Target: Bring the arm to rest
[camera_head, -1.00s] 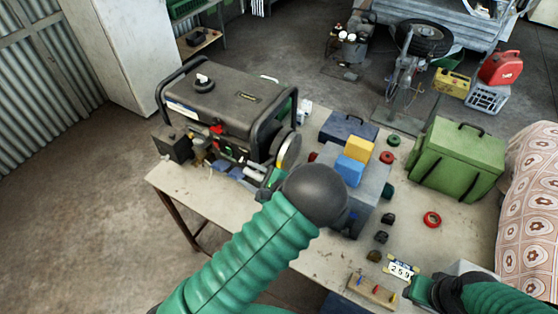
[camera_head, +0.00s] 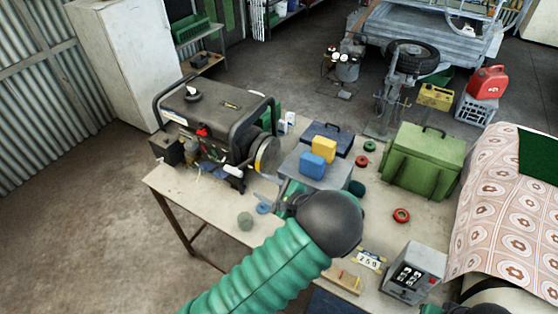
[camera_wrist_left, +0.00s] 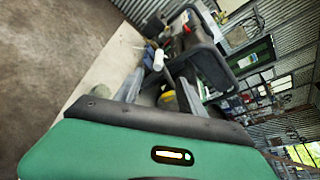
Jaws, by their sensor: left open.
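My left arm crosses the lower middle of the head view and its black wrist joint hides part of the bench. Beyond that joint, the green left gripper is mostly hidden. In the left wrist view the left gripper (camera_wrist_left: 157,88) has its two grey fingers apart, with nothing seen held between them. It points toward the generator's end of the bench. Only a small part of my right arm shows at the bottom right edge of the head view; its fingers are out of sight.
The bench (camera_head: 215,222) holds a black generator (camera_head: 222,115), yellow block (camera_head: 325,131), blue block (camera_head: 318,150), green box (camera_head: 425,160), red tape roll (camera_head: 401,215) and grey switch box (camera_head: 415,272). A patterned cloth (camera_head: 505,220) lies at right. Floor at left is clear.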

